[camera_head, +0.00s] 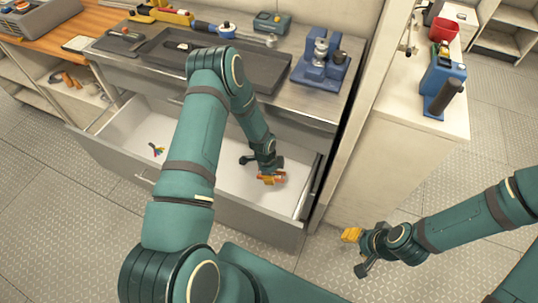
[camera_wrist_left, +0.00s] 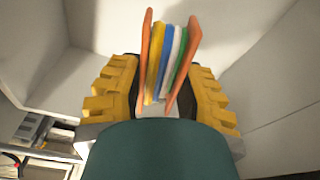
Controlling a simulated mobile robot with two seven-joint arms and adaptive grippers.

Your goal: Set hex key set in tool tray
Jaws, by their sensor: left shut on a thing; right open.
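The hex key set (camera_wrist_left: 168,60) has orange outer plates with yellow, blue, white and green pieces between them. It is held between the yellow finger pads of my left gripper (camera_wrist_left: 160,95) in the left wrist view. In the head view, my left gripper (camera_head: 268,174) is down inside the open drawer, at its right end, and mostly hides the set. The tool tray (camera_head: 270,72) is a dark, shallow tray on the metal counter above the drawer; my left arm covers part of it. My right gripper (camera_head: 358,252) is open and empty over the floor, lower right.
A side cabinet (camera_head: 385,150) stands at right. The plated floor in front is clear.

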